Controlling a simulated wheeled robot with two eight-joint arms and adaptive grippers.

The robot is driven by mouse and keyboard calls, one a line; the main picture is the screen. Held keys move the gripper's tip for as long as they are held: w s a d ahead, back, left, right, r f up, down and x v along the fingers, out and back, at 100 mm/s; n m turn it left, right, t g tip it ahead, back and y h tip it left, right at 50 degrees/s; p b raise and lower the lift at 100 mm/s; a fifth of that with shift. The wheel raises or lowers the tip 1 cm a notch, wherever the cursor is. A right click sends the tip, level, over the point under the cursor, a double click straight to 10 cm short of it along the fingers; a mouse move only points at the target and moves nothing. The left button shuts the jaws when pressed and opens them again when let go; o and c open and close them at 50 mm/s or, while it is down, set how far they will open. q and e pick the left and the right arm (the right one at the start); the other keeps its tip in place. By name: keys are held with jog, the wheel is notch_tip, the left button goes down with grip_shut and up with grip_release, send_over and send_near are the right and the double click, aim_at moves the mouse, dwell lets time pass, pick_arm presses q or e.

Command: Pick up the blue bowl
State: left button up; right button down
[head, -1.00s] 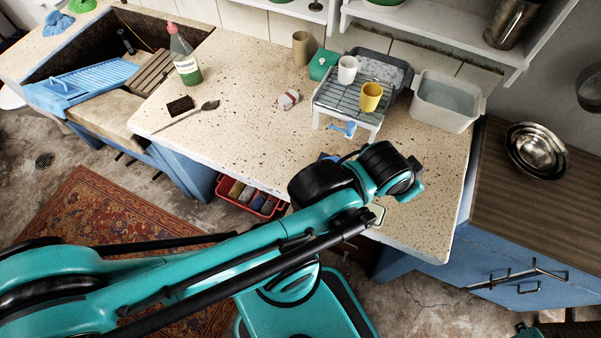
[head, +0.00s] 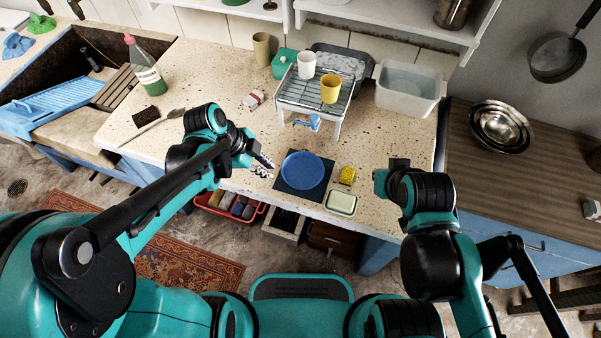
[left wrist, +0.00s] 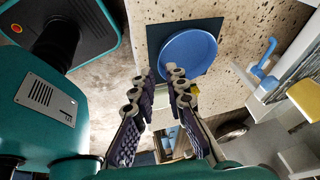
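The blue bowl (head: 303,170) rests on a dark square mat (head: 283,184) near the counter's front edge. My left gripper (head: 263,167) is just left of the bowl, its fingers pointing toward it. In the left wrist view the bowl (left wrist: 188,53) lies beyond the fingertips. The left gripper (left wrist: 157,84) is open there, with a clear gap between its fingers and nothing held. My right arm is bent over the counter's front right; its fingers do not show.
A yellow sponge (head: 347,176) and a pale green dish (head: 341,202) lie right of the bowl. A rack (head: 297,95) with a white cup (head: 306,65) and a yellow cup (head: 330,88) stands behind. The middle counter is clear.

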aim_at(291, 184)
pick_arm(q)
jog(key=f+m, duration=0.1)
jog(key=m, duration=0.1)
jog(key=d+f+m+g, duration=0.1)
jog(key=f+m, duration=0.1)
jog(key=w+d+f+m+h, duration=0.1)
jog(key=shift+f+m+g, duration=0.15)
jog(key=shift+m+g, duration=0.15)
jog(key=shift+m, duration=0.1)
jog(key=shift+b+x, duration=0.7)
jog(key=shift+x, duration=0.35)
jog(key=b+x, duration=0.1)
jog(key=x, duration=0.1)
jog(key=b+x, duration=0.1)
jog(key=x, duration=0.2)
jog(key=shift+w+d+f+b, duration=0.1)
jog(key=shift+d+b, duration=0.25)
jog(key=shift+d, duration=0.05)
grip_shut()
